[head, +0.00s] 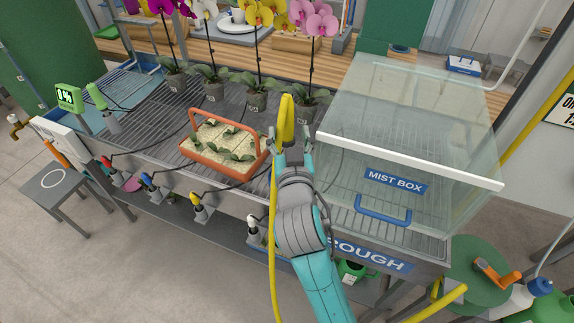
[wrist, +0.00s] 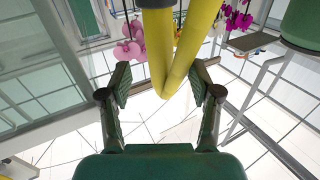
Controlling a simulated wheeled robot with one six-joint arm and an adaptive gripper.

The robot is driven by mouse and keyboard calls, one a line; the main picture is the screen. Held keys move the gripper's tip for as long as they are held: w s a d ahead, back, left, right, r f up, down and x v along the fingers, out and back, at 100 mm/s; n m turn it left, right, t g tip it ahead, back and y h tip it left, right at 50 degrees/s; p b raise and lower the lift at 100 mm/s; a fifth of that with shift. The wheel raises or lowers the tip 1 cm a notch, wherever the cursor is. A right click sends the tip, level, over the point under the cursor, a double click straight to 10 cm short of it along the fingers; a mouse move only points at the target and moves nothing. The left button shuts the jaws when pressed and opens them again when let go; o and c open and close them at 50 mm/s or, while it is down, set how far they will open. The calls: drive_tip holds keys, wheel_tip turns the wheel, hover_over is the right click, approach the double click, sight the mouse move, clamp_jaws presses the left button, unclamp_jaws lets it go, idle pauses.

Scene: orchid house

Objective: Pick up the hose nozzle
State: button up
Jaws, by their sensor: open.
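A yellow hose (head: 274,245) rises beside my arm and bends over in a narrow loop at my gripper (head: 287,132). In the wrist view the hose (wrist: 182,68) hangs as a bent loop between and beyond the fingertips of my gripper (wrist: 160,82). The two fingers stand wide apart, and I see no firm grip on the hose. A grey collar (wrist: 157,3) around the yellow shows at the top edge; I cannot tell whether it belongs to the hose nozzle. No nozzle is plainly visible in the head view.
An orange-handled basket (head: 206,160) of seedlings stands on the slatted bench left of my gripper. Potted orchids (head: 257,101) line the back. The clear mist box (head: 360,155) stands close on the right. A green hose reel (head: 470,265) is at the lower right.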

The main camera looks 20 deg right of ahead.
sight(288, 122)
drive_tip(key=shift+r+x, duration=0.2)
drive_tip(key=shift+x, duration=1.2)
drive_tip(key=shift+r+x, duration=0.15)
drive_tip(key=shift+x, duration=1.25)
clamp_jaws()
